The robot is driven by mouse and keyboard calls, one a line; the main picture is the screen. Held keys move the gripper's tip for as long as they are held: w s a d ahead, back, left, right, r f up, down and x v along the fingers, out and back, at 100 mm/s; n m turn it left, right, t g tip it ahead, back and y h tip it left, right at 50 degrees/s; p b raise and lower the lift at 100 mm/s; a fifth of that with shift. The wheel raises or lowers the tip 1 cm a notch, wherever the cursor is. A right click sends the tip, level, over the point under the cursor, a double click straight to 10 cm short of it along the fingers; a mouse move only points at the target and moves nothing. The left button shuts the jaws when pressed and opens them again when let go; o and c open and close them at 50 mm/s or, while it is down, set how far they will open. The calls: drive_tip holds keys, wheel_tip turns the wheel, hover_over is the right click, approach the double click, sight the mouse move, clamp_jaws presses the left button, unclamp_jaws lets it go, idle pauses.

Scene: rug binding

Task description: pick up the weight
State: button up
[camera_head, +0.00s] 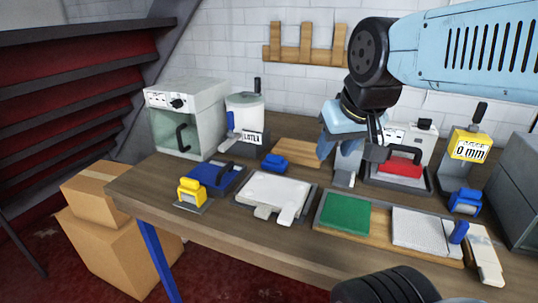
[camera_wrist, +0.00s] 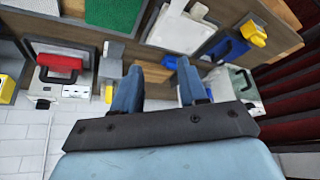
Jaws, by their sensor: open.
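No label marks the weight. The likeliest match is a flat blue block with a black handle (camera_head: 215,177), at the left of the workbench; it also shows in the wrist view (camera_wrist: 228,48). A red block with a black handle (camera_head: 402,166) sits in a machine at the right. My gripper (camera_head: 333,152) is open and empty above the back middle of the bench, right of the blue block and apart from it. Its two blue fingers (camera_wrist: 156,72) point at the bench, with a gap between them.
On the bench (camera_head: 150,187) are a yellow tool (camera_head: 190,192), a small blue block (camera_head: 274,162), a white tray (camera_head: 275,187), a green pad (camera_head: 345,213) and a yellow gauge (camera_head: 468,147). A grey stand (camera_head: 346,168) is close to my gripper. Cardboard boxes (camera_head: 108,240) stand at left.

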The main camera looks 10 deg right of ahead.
drive_tip(key=shift+w+a, duration=0.15)
drive_tip(key=shift+w, duration=0.25)
drive_tip(key=o, duration=0.3)
drive_tip(key=shift+w+f, duration=0.1)
drive_tip(key=o, duration=0.7)
drive_tip(key=w+d+f+n+h, duration=0.1)
drive_tip(key=w+d+f+n+g+h, duration=0.1)
drive_tip(key=w+f+n, duration=0.1)
drive_tip(key=w+d+f+n+g+h, duration=0.1)
drive_tip(key=w+n+h, duration=0.1)
drive_tip(key=shift+d+f, duration=0.25)
drive_tip(key=shift+o, duration=0.3)
drive_tip(key=w+d+f+n+h, duration=0.1)
drive_tip(key=w+f+n+h, duration=0.3)
drive_tip(key=w+n, duration=0.4)
drive_tip(key=shift+w+h, duration=0.3)
drive_tip(key=shift+w, duration=0.15)
drive_tip(key=n+t, duration=0.7)
drive_tip(key=n, duration=0.9)
approach(274, 157)
drive_tip(key=shift+s+d+r+y, duration=0.15)
drive_tip(key=shift+s+r+y, duration=0.25)
drive_tip(key=shift+s, duration=0.05)
drive_tip(key=shift+w+f+t, duration=0.2)
drive_tip(key=shift+w+t, duration=0.05)
drive_tip(key=shift+t, duration=0.05)
drive_tip(key=x, duration=1.3)
drive_tip(key=shift+d+f, duration=0.15)
drive_tip(key=shift+f, duration=0.05)
